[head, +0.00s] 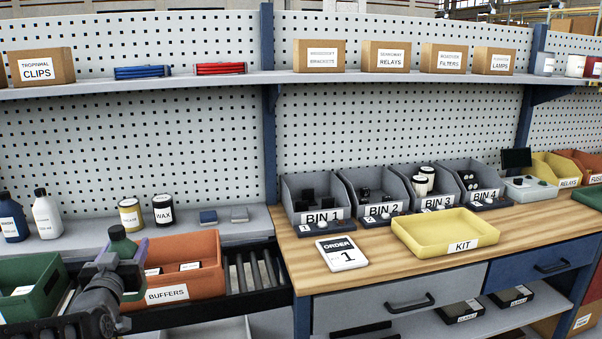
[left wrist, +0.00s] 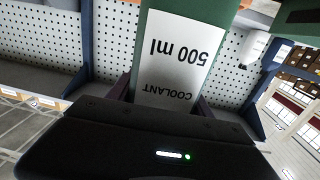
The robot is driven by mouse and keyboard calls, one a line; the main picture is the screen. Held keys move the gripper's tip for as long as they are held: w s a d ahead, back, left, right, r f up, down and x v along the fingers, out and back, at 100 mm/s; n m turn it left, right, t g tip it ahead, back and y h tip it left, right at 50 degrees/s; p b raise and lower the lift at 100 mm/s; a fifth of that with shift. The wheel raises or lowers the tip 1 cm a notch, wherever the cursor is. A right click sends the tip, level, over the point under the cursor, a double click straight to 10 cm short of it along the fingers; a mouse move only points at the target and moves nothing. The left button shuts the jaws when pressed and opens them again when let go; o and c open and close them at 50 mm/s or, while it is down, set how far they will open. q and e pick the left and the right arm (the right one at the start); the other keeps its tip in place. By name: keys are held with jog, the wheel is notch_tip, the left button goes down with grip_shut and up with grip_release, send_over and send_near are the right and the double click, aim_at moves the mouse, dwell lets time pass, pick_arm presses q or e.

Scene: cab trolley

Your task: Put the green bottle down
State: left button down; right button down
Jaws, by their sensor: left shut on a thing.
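The green bottle (head: 122,244) is in my left gripper (head: 125,262), at the lower left of the head view. It looks roughly upright, in front of the orange buffers bin and the shelf edge. In the left wrist view the green bottle (left wrist: 178,60) fills the upper middle, its white label reading "COOLANT 500 ml" upside down. The dark jaws of my left gripper (left wrist: 165,95) are shut around it. The gripper hides its lower part in the head view, so what lies beneath it cannot be told. My right gripper is not in view.
A dark blue bottle (head: 12,218) and a white bottle (head: 46,215) stand on the grey shelf (head: 85,240), with two jars (head: 131,215) further right. The orange buffers bin (head: 208,262) and a green bin (head: 38,290) are close to my gripper. Some shelf between white bottle and jars is bare.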

pick_arm(q)
jog(key=s+d+f+m+h, duration=0.1)
jog(key=d+f+h, duration=0.1)
jog(key=d+f, duration=0.6)
jog(key=s+d+f+m+h+p, duration=0.1)
jog(key=s+d+f+h, duration=0.1)
jog(key=d+f, duration=0.7)
jog(key=d, duration=0.6)
jog(key=shift+d+f+m+t, duration=0.2)
jog(key=shift+f+m+t, duration=0.1)
jog(key=shift+m, duration=0.1)
jog(key=shift+w+d, duration=0.1)
